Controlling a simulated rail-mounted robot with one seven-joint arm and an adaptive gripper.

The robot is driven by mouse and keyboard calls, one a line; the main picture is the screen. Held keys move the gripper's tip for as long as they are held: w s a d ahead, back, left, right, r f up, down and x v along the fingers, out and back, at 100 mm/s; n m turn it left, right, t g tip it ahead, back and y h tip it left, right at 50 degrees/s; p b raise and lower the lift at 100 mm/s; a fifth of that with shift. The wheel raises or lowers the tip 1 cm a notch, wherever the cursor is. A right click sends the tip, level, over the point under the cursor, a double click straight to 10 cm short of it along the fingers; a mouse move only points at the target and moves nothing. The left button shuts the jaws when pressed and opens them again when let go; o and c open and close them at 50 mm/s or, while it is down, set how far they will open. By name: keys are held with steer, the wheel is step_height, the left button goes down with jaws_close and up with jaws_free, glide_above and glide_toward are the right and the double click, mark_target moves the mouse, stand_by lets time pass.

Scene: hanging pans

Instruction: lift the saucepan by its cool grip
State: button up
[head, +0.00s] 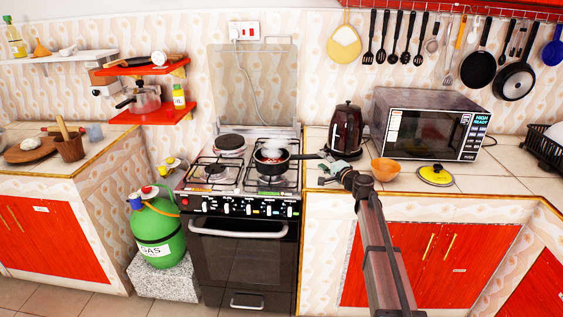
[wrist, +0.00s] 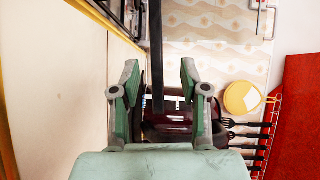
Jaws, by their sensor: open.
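The dark saucepan (head: 264,162) sits on the front right burner of the stove, with something reddish and a whitish, steam-like puff in it. Its long black handle (head: 306,156) points right, past the stove's edge over the counter. My gripper (head: 328,170) is open and empty, close to the handle's free end. In the wrist view the handle (wrist: 157,50) shows as a dark bar between the two spread fingers of my gripper (wrist: 159,68), with a gap on each side. I cannot tell how far apart they are in depth. The pan's bowl is not clear in the wrist view.
A dark red kettle (head: 346,130) stands just behind my gripper; it also shows beyond the fingers in the wrist view (wrist: 168,128). An orange bowl (head: 385,169), a yellow-topped lid (head: 435,175) and a microwave (head: 428,124) stand to the right. Utensils hang on the wall.

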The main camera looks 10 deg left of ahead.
mark_target(319, 158)
steer(key=p+x, duration=0.1)
steer(key=x, duration=0.4)
steer(key=shift+w+d+f, duration=0.15)
steer(key=shift+w, duration=0.05)
jaws_close()
